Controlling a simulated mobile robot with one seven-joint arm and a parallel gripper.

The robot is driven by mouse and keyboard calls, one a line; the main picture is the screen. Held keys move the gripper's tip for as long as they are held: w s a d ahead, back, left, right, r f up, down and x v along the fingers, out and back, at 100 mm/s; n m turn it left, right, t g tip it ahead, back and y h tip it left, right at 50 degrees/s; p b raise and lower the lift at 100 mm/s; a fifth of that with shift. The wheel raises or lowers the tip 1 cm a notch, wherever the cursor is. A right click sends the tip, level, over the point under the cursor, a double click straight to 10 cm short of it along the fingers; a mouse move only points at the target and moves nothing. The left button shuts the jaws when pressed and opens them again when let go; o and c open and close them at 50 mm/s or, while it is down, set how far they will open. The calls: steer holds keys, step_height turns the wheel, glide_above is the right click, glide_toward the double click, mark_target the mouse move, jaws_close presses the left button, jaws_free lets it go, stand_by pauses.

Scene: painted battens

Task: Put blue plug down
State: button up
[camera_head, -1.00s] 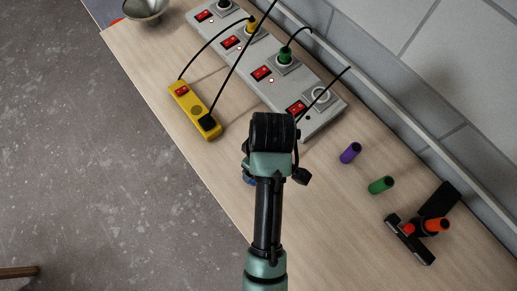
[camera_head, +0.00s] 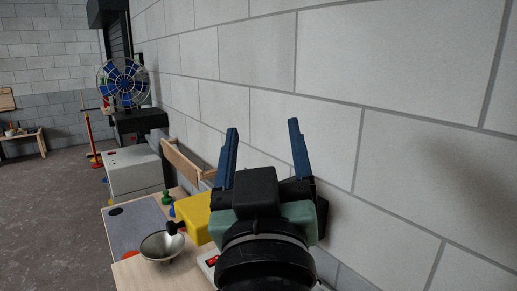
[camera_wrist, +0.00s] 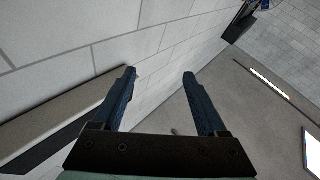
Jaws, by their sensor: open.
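My gripper (camera_head: 264,126) is raised in front of the block wall in the head view, its two blue fingers spread wide with nothing between them. The wrist view also shows the open, empty fingers (camera_wrist: 160,72), with wall and floor beyond. A small blue thing (camera_head: 172,211) stands on the bench beside a green peg (camera_head: 167,197), left of my gripper. It is too small to tell whether it is the blue plug. No plug is clearly seen in either current view. My arm hides much of the near bench.
A metal bowl (camera_head: 161,247) sits on the wooden bench (camera_head: 133,275), with a yellow box (camera_head: 196,219) behind it. A white cabinet (camera_head: 133,172) and a fan (camera_head: 123,82) stand farther back. The wall (camera_head: 420,150) runs close along the right. The floor at left is open.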

steer(key=s+r+m+t, duration=0.2)
steer(key=s+r+t, duration=0.3)
steer(key=s+r, duration=0.4)
step_height(320, 180, up, 3)
steer(key=shift+a+r, duration=0.1)
steer(key=shift+a, duration=0.2)
steer(key=shift+s, duration=0.1)
